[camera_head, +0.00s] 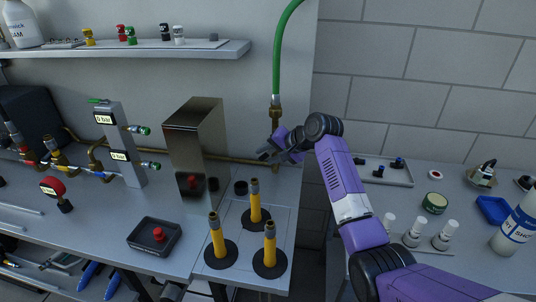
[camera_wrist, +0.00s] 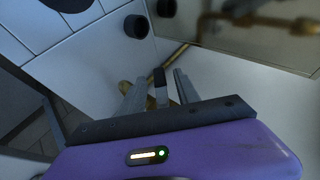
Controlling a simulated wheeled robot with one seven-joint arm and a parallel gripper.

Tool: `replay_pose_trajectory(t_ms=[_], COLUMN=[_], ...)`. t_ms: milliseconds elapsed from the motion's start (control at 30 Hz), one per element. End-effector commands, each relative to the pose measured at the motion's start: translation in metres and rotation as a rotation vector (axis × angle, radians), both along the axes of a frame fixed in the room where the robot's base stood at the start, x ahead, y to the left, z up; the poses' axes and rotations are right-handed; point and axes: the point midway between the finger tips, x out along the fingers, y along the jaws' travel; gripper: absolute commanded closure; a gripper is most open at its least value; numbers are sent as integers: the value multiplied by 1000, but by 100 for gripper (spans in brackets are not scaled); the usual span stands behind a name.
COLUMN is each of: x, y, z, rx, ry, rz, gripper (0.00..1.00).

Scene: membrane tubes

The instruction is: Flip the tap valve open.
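A brass tap fitting (camera_head: 275,113) hangs at the lower end of the green hose, against the wall. My gripper (camera_head: 268,152) is just below it, at the wall pipe, and hides part of the pipework there. In the wrist view my gripper (camera_wrist: 160,92) has its two grey fingers apart. A narrow lever-like piece with a black end (camera_wrist: 160,78) shows between them; I cannot tell whether either finger touches it. Some brass (camera_wrist: 125,87) shows behind the fingers. The tap's body and the lever's root are mostly hidden.
Yellow tubes (camera_head: 217,238) stand on black discs at the bench front, below my gripper. A metallic box (camera_head: 192,140) stands to the left. A brass pipe (camera_head: 238,159) runs along the wall. A tray (camera_head: 398,172) and bottles occupy the right-hand bench.

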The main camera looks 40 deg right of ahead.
Motion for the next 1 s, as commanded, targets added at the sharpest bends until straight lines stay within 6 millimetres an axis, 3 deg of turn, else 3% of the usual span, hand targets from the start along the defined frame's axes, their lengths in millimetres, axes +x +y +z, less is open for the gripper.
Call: replay_pose_trajectory(t_ms=[200, 400, 1000], x=[1, 0, -1], y=[0, 0, 0], z=[0, 0, 5], rx=[-1, -1, -82], ry=[0, 0, 107], rz=[1, 1, 3], gripper=[62, 99, 100])
